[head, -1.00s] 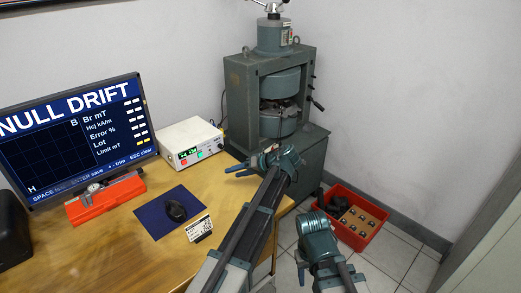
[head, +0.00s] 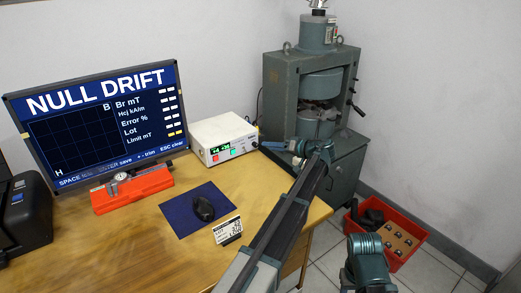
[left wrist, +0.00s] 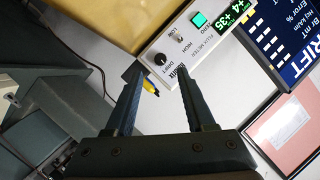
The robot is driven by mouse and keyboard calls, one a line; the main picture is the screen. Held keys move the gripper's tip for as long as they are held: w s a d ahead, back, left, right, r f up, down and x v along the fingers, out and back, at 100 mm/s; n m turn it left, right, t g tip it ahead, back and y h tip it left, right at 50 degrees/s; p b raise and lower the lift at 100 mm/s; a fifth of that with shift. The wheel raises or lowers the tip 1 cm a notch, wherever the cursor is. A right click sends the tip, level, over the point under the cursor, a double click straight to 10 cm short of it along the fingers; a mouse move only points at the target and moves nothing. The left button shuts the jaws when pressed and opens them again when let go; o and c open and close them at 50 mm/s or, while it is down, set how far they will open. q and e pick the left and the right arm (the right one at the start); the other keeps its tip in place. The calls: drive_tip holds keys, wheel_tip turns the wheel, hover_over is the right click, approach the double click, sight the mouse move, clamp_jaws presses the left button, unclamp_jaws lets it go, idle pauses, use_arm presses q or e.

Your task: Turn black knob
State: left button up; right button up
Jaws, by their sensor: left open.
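The black knob (left wrist: 161,60), marked DRIFT, is on the front panel of the white flux meter (left wrist: 180,43). In the head view the meter (head: 212,130) stands on the desk, its knob end close to my left gripper (head: 268,147). In the left wrist view my left gripper (left wrist: 158,71) is open. Its two dark fingers point at the panel, with the knob just beyond and between the tips; no contact is visible. A metal toggle switch and a lit green button sit further along the panel. My right arm shows at the lower right; its gripper is out of view.
A large green press (head: 297,98) stands behind, and a red crate (head: 418,259) sits on the floor.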

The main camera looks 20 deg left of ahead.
sight(257, 145)
use_arm(q)
drive_tip(key=shift+b+x, duration=0.65)
drive_tip(key=shift+x, duration=2.45)
clamp_jaws()
